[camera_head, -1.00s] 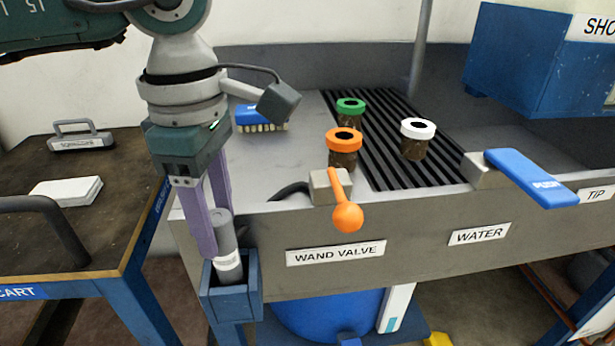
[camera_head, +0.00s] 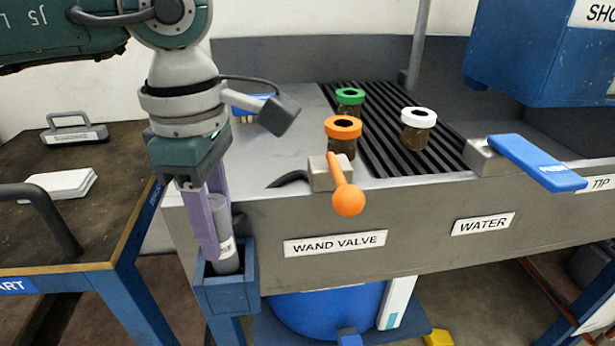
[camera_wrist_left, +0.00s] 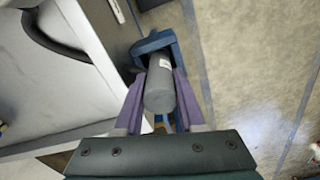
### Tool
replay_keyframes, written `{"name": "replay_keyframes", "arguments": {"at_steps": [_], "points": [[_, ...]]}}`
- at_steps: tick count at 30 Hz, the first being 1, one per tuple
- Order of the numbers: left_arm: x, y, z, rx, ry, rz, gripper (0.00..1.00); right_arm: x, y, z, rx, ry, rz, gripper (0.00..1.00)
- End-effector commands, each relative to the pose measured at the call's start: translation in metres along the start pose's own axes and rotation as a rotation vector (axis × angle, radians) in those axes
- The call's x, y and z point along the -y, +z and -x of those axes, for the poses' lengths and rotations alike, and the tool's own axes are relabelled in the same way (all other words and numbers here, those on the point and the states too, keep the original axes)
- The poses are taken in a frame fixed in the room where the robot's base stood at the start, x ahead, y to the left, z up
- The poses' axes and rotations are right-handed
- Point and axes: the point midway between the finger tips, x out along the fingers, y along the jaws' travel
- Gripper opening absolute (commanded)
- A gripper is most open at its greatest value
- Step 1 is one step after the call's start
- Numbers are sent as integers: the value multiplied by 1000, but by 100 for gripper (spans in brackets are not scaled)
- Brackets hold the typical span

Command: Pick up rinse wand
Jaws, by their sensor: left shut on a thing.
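The rinse wand (camera_head: 226,256) is a grey cylinder with a white label, standing upright in a blue open-topped holder (camera_head: 228,294) at the left front corner of the sink bench. My left gripper (camera_head: 214,252) reaches down from above with its purple fingers shut on the wand. In the left wrist view the wand (camera_wrist_left: 160,92) lies between the two fingers (camera_wrist_left: 159,98), its lower end inside the blue holder (camera_wrist_left: 153,46). The wand's lower part is hidden in the holder. My right gripper is not in view.
An orange-knobbed wand valve (camera_head: 348,200) and a blue push lever (camera_head: 537,163) stick out at the bench front. A cart (camera_head: 105,215) stands left.

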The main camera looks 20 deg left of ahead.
Motion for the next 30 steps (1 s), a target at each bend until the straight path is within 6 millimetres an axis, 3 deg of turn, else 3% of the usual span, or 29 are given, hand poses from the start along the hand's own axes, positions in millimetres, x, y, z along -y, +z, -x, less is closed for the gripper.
{"name": "replay_keyframes", "arguments": {"at_steps": [11,17,23,30], "points": [[0,0,2,0,1,0,0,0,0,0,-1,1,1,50],[-1,0,17,2,2,1,0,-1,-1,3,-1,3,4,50],[-2,0,55,2,5,0,0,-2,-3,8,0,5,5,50],[-2,0,115,3,7,0,0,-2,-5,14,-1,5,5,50]]}}
